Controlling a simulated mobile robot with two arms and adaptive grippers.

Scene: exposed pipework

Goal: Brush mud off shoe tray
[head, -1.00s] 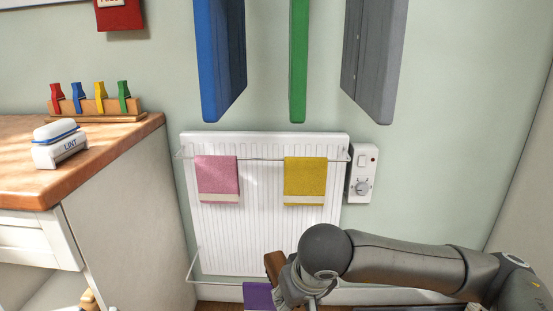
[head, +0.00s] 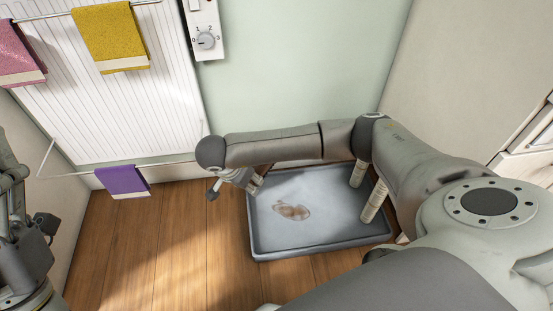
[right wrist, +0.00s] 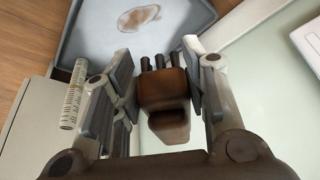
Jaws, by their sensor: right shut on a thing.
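The shoe tray (head: 340,222) is a shallow blue-grey tray on the wooden floor, partly covered by my right arm. A brown mud patch (head: 292,212) lies on its bottom, left of centre, and it also shows at the top of the right wrist view (right wrist: 138,18). My right gripper (head: 252,182) is above the tray's far left corner. It is shut on a brown brush block (right wrist: 163,92) with dark tufts at its far end. The brush appears apart from the mud patch. My left gripper (head: 30,240) is at the left edge; its fingertips are unclear.
A white radiator (head: 110,95) stands behind at left, with pink, yellow (head: 110,38) and purple (head: 123,181) cloths on its rails. Pale banded posts (head: 373,201) show at the tray's right side. The floor (head: 180,255) left of the tray is clear.

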